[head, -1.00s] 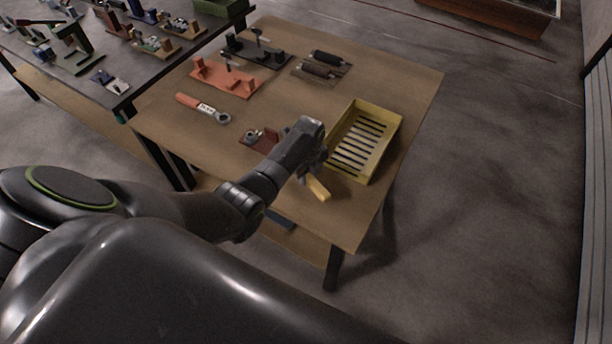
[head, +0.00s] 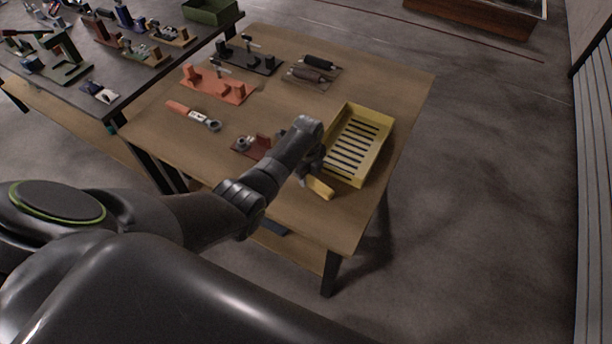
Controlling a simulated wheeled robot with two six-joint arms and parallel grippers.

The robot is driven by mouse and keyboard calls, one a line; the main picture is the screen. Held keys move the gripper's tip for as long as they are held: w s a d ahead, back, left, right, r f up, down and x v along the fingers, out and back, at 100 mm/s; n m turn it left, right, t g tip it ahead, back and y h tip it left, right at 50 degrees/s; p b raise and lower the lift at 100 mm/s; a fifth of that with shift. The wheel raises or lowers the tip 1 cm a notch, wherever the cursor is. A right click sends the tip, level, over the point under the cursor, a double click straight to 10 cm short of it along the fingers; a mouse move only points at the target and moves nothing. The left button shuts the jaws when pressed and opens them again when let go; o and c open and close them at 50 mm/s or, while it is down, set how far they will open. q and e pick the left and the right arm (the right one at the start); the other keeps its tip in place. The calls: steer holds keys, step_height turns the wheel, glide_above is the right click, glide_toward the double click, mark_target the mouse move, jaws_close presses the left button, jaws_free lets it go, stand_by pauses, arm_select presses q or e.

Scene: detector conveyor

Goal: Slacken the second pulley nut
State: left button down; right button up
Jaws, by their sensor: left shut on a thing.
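My left gripper (head: 313,167) is over the table's near part, just left of the yellow slatted tray. It is shut on a yellow-handled tool (head: 320,188), whose handle sticks out below; my arm hides the rest. A dark red block with a grey ring-shaped part (head: 244,143) sits left of the gripper, partly hidden by my arm. Whether this bears the second pulley nut is too small to tell. An orange-handled wrench (head: 193,115) lies on the table further left. My right gripper is not in view.
The yellow slatted tray (head: 383,150) stands empty at the table's right. An orange fixture (head: 218,87), a black fixture (head: 249,58) and two dark rollers (head: 313,69) stand toward the back. A dark bench (head: 133,80) with several fixtures is at the left. The table's centre is clear.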

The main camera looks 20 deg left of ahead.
arm_select(q)
steer(key=shift+w+d+r, duration=0.1)
steer(key=shift+w+d, duration=0.1)
steer(key=shift+w, duration=0.05)
steer(key=shift+w+d+n+b, duration=0.15)
steer(key=shift+w+n+b, duration=0.45)
steer(key=shift+w+b, duration=0.25)
steer(key=shift+w, duration=0.2)
steer(key=shift+s+p, duration=0.45)
steer(key=shift+p, duration=0.05)
steer(key=shift+s+m+p, duration=0.4)
steer(key=shift+p, duration=0.2)
